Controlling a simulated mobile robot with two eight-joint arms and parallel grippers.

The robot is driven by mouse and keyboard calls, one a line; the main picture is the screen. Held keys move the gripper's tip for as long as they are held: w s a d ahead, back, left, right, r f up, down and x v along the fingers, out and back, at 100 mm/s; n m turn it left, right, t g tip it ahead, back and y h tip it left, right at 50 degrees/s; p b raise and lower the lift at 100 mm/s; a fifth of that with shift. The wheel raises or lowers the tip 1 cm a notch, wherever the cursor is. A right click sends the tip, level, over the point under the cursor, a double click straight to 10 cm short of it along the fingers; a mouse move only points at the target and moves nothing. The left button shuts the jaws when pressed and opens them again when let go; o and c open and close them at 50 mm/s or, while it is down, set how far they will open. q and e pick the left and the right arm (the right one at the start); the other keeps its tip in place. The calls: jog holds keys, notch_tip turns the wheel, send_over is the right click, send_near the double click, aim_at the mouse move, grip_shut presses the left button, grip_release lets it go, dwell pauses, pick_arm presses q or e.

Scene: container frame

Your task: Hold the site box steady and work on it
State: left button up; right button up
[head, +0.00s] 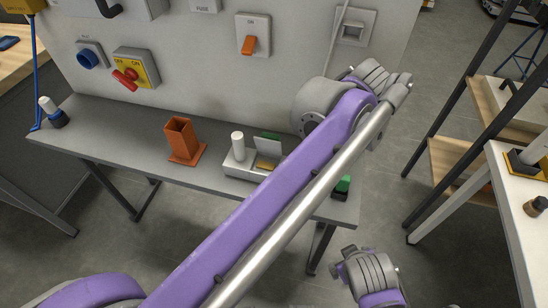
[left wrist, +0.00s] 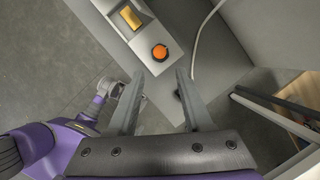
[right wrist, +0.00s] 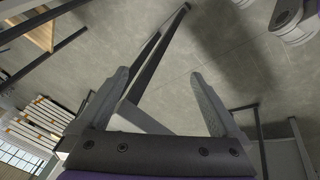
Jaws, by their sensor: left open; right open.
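A light grey box (head: 240,166) with a white post, a green-edged raised flap and a tan recess stands on the grey bench (head: 95,120); it may be the site box. My left arm crosses in front of its right side and hides part of it. My left gripper (left wrist: 162,74) is open and empty, above the bench's right end. In the left wrist view, an orange round knob (left wrist: 160,52) and a yellow block (left wrist: 131,17) lie just beyond its fingertips. My right gripper (right wrist: 160,73) is open and empty over the floor, apart from the bench.
An orange square tube (head: 181,138) stands left of the box. A small dark block with green (head: 342,186) sits at the bench's right end. The wall panel (head: 205,62) carries a red-handled switch (head: 126,78) and an orange switch (head: 249,45). A white table (head: 520,220) stands at right.

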jog(key=w+d+r+n+t+h, duration=0.2)
jog(key=r+n+h, duration=0.1)
jog(key=n, duration=0.6)
jog(key=w+d+r+n+t+h, duration=0.2)
jog(key=r+n+t+h, duration=0.15)
jog(key=n, duration=0.55)
jog(key=w+a+r+n+t+h, duration=0.1)
jog(key=w+a+r+n+t, duration=0.35)
jog(key=a+r+n, duration=0.35)
jog(key=w+a+f+y, duration=0.1)
jog(key=w+a, duration=0.3)
jog(key=a, duration=0.1)
jog(key=w+a+f+n+t+y, duration=0.1)
jog(key=w+a, duration=0.3)
jog(key=a, duration=0.2)
jog(key=w+a+n+t+y, duration=0.1)
jog(key=w+a, duration=0.4)
jog(key=shift+a+f+y, duration=0.2)
jog(key=shift+f+y, duration=0.05)
jog(key=shift+f, duration=0.15)
jog(key=shift+w, duration=0.25)
jog(key=x, duration=1)
jog(key=shift+w+r, duration=0.15)
jog(key=shift+w, duration=0.05)
jog(key=shift+c, duration=0.3)
